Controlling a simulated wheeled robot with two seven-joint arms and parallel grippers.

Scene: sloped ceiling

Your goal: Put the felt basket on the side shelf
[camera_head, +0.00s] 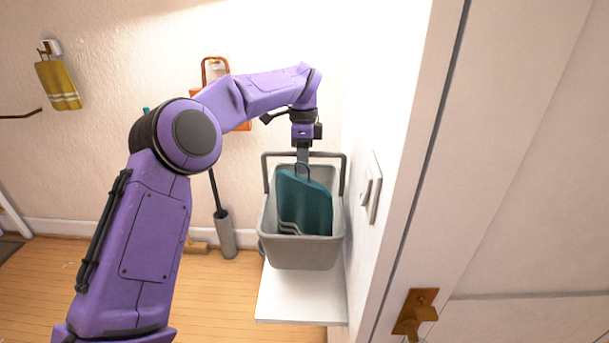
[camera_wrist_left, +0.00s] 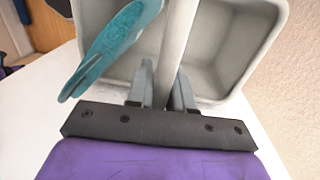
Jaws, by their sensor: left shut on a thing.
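The felt basket (camera_head: 300,254) is a grey, open-topped bin with a dark grey carry handle (camera_head: 265,170). A teal item (camera_head: 303,205) stands inside it. My left gripper (camera_head: 302,155) reaches down from above and is shut on the basket's handle. In the left wrist view the fingers (camera_wrist_left: 163,85) close around the grey handle bar, with the basket (camera_wrist_left: 235,45) beyond and the teal item (camera_wrist_left: 117,38) at the left. The white side shelf (camera_head: 300,305) is directly under the basket. I cannot tell whether the basket's bottom touches it. My right gripper is not in view.
A white wall with a switch plate (camera_head: 374,188) is close to the basket's right. A door with a brass handle (camera_head: 414,314) is further right. A grey brush holder (camera_head: 226,235) stands on the wooden floor left of the shelf. A yellow towel (camera_head: 58,82) hangs at far left.

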